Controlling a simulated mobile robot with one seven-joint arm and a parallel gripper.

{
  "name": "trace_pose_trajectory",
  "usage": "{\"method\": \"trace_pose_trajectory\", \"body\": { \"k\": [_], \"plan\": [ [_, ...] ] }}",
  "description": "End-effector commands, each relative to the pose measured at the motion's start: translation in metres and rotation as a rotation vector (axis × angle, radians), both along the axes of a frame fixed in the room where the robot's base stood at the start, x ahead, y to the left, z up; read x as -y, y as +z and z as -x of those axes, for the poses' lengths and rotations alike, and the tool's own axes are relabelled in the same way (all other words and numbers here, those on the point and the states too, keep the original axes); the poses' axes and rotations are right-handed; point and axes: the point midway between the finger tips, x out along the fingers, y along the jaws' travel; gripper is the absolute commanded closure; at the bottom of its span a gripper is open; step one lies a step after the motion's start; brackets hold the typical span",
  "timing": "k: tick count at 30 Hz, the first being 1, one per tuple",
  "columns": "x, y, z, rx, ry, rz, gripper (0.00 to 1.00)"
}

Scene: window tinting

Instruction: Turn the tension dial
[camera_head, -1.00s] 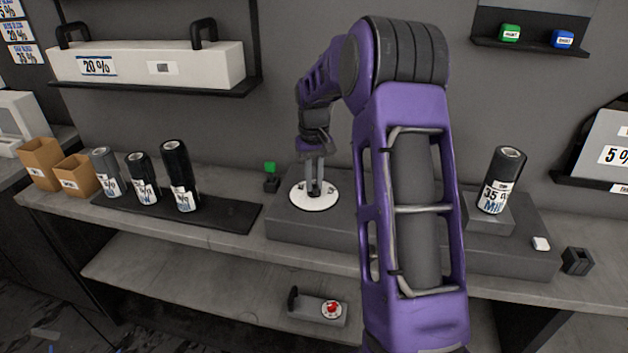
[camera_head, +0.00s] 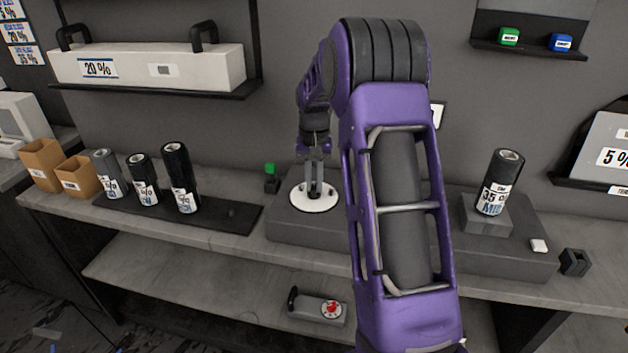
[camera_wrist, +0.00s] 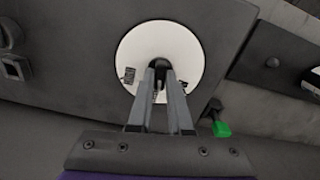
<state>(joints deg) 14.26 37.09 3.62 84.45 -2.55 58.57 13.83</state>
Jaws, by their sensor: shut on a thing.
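The tension dial shows as a white round disc (camera_head: 302,197) with a dark knob at its centre, on top of a dark grey block. In the wrist view the disc (camera_wrist: 136,52) fills the upper middle, with small dark markings near its rim. My gripper (camera_head: 314,190) points down at the dial's centre. In the wrist view its two fingers (camera_wrist: 160,72) are closed around the dark knob (camera_wrist: 158,64). The fingers partly hide the knob and the lower part of the disc.
A green-topped switch (camera_head: 270,172) stands just left of the dial. Several film rolls stand on a black mat (camera_head: 235,216) at left. A roll marked 35 (camera_head: 498,185) stands on a small block at right, near a white button (camera_head: 538,245). A red-knobbed box (camera_head: 318,308) lies on the lower shelf.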

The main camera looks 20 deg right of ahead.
Motion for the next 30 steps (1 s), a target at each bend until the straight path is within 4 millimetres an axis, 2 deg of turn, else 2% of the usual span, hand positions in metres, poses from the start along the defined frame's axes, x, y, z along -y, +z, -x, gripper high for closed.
{"method": "trace_pose_trajectory", "body": {
  "k": [10, 26, 27, 30],
  "plan": [
    [0.0001, 0.0012, -0.0006, 0.002, -0.15, 0.001, 1.0],
    [0.0002, 0.0009, -0.0008, 0.003, -0.177, 0.0, 1.0],
    [0.0002, 0.0009, -0.0008, 0.003, -0.177, 0.0, 0.75],
    [0.0002, 0.0007, -0.0006, 0.003, -0.177, 0.001, 0.57]
  ]
}}
